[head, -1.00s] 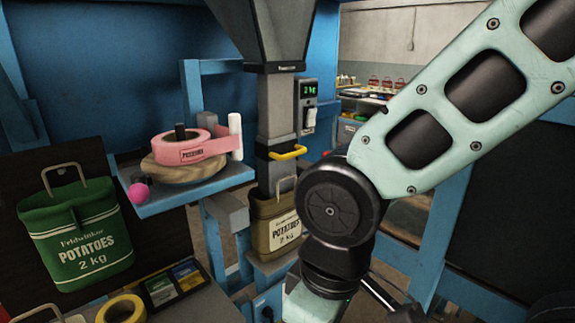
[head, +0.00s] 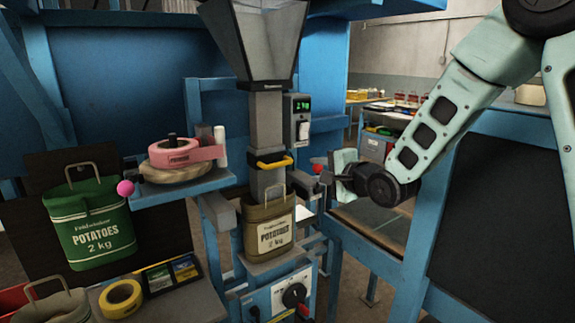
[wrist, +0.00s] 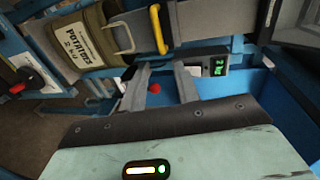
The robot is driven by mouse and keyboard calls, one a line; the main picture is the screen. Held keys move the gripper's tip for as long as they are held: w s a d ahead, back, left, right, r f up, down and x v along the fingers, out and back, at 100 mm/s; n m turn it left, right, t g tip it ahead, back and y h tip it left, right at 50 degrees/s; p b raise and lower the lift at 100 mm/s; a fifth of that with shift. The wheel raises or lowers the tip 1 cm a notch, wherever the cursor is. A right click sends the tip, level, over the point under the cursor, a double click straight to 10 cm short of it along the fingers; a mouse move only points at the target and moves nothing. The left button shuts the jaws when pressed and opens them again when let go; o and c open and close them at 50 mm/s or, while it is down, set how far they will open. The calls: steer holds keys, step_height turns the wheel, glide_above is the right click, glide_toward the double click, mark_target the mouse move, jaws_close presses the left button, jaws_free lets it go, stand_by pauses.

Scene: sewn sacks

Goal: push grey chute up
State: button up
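The grey chute (head: 268,120) hangs upright below the hopper, with a yellow handle (head: 274,163) across its lower sleeve. Its lower end goes into the mouth of an olive potato sack (head: 270,238); how deep is hidden. In the wrist view the chute (wrist: 205,16), the yellow handle (wrist: 159,30) and the sack (wrist: 82,42) lie sideways along the top. My gripper (head: 325,174) is to the right of the chute, near handle height, apart from it. In the wrist view my gripper's fingers (wrist: 161,80) are apart with nothing held.
A scale display (head: 302,104) sits right of the chute. A shelf with a pink label roll (head: 187,153) and a green sack (head: 90,228) are at left. A control box with a black knob (head: 294,295) is below. A blue frame stands right of my gripper.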

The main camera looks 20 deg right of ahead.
mark_target(284, 164)
steer(key=p+x, duration=0.5)
steer(key=x, duration=1)
steer(key=shift+w+a, duration=0.1)
steer(key=shift+w, duration=0.1)
steer(key=shift+p+x, duration=0.4)
steer(key=shift+x, duration=0.4)
jaws_close()
